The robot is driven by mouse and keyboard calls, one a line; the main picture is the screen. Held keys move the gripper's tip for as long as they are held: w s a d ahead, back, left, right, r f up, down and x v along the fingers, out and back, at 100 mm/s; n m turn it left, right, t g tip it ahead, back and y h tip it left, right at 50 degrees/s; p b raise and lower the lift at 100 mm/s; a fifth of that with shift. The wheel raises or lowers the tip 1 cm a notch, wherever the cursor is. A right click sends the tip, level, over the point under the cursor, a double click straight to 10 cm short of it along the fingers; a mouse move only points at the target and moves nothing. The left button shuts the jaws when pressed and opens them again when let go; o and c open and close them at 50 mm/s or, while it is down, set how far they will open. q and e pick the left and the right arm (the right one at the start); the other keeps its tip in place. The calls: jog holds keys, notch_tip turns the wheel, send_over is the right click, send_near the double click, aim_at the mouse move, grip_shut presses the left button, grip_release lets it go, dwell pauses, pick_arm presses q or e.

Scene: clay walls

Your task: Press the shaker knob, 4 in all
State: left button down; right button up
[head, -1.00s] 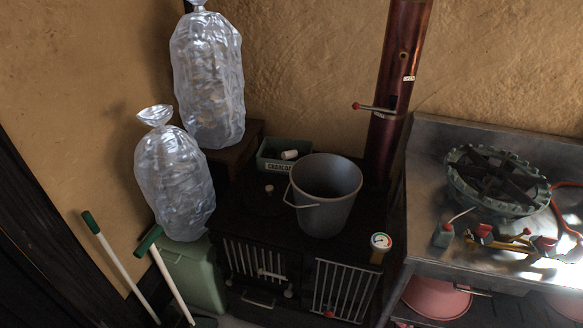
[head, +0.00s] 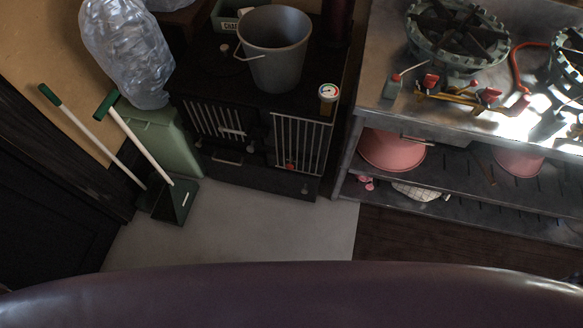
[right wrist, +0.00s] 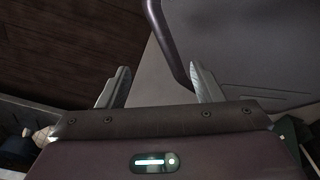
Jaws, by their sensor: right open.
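The black stove (head: 258,184) stands against the back wall in the head view, with two barred doors on its front. A small red knob (head: 290,166) sits low on the right door, and a metal latch crosses the left door. I cannot tell for certain which fitting is the shaker knob. My right gripper (right wrist: 158,80) shows only in the right wrist view, its two fingers spread with nothing between them. It is over the floor, away from the stove. My left gripper is in neither view.
A grey bucket (head: 274,68) and a round gauge (head: 328,92) are on the stove. A steel counter (head: 378,75) with burners is right. Grey floor (head: 250,232) before the stove is clear.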

jog(key=shift+s+d, duration=0.15)
jog(key=shift+d, duration=0.1)
